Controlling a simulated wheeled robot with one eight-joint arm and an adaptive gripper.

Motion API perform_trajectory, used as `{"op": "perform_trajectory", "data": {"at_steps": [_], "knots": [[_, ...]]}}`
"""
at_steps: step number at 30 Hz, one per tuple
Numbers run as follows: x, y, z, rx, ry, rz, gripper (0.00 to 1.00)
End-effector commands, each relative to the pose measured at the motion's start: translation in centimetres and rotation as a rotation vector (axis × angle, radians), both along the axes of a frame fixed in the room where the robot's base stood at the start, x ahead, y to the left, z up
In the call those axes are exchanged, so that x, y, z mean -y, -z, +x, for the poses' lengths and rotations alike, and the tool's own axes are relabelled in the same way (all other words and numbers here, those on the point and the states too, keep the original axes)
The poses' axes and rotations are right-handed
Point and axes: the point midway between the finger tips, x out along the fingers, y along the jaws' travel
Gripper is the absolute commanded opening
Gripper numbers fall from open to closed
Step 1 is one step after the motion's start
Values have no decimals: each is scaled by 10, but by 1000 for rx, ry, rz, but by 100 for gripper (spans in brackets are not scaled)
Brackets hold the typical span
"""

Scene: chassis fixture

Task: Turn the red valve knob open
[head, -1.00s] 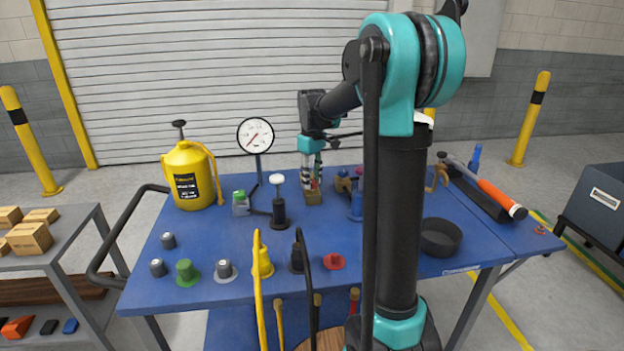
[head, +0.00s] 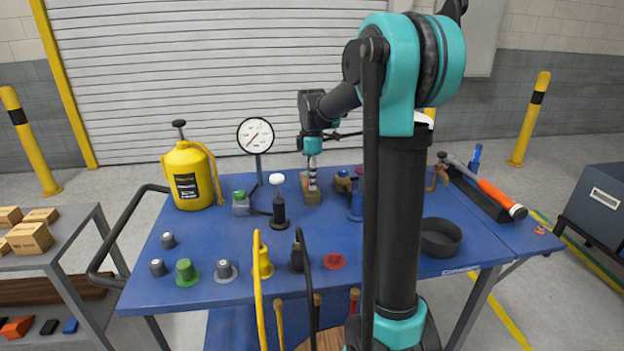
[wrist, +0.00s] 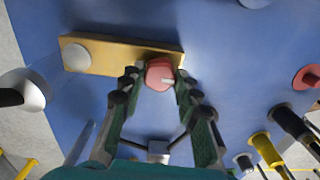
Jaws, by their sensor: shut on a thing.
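The red valve knob (wrist: 158,74) has a pale pointer mark and sits at one end of a tan block in the wrist view. My gripper (wrist: 156,75) is shut on the knob, one dark fingertip on each side of it. The tan block (wrist: 113,60) carries a round white knob (wrist: 76,56) at its other end. In the head view my gripper (head: 312,186) points straight down over the block (head: 314,198). The red knob is hidden there behind the fingers.
A pressure gauge (head: 255,136) and a white-topped black stand (head: 279,205) are left of my gripper. A blue fitting (head: 356,205) stands close on the right. A yellow can (head: 188,178) is at the far left. Open blue tabletop (head: 330,232) lies in front.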

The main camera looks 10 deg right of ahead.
Motion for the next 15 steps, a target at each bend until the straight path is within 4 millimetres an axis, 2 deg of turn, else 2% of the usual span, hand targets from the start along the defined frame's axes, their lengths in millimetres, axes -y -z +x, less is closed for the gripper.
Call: {"op": "perform_trajectory", "data": {"at_steps": [15], "knots": [[0,0,1,1,-83,0,3]]}}
